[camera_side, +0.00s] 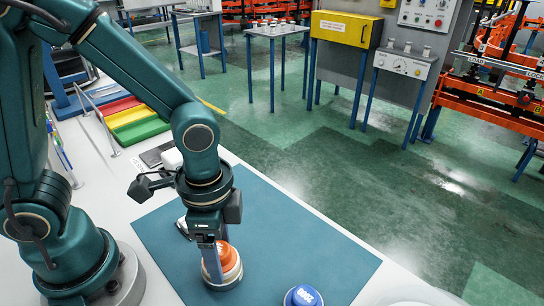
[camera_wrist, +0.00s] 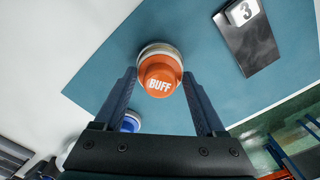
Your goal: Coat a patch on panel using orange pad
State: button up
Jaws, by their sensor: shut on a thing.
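The orange pad (camera_wrist: 160,76) has "BUFF" on its knob and a pale round base. My gripper (camera_wrist: 158,82) has a finger on each side of it and is shut on it. In the side view the orange pad (camera_side: 228,256) is upright, low over the blue mat, partly behind a finger of my gripper (camera_side: 213,262). I cannot tell whether its base touches the mat. A dark, glossy panel (camera_wrist: 250,46) with a white "3" tag lies on the mat, apart from the pad. In the side view the panel is mostly hidden behind my gripper.
A blue pad (camera_side: 302,296) stands at the mat's front edge, and it also shows in the wrist view (camera_wrist: 130,121). The blue mat (camera_side: 290,220) is otherwise largely clear. Red, yellow and green bins (camera_side: 130,117) stand at the back left. The table edge drops to the floor at right.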

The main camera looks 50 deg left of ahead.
aim_at(219, 249)
jog(key=shift+f, duration=0.5)
dwell(1.2)
jog(key=shift+r, duration=3.55)
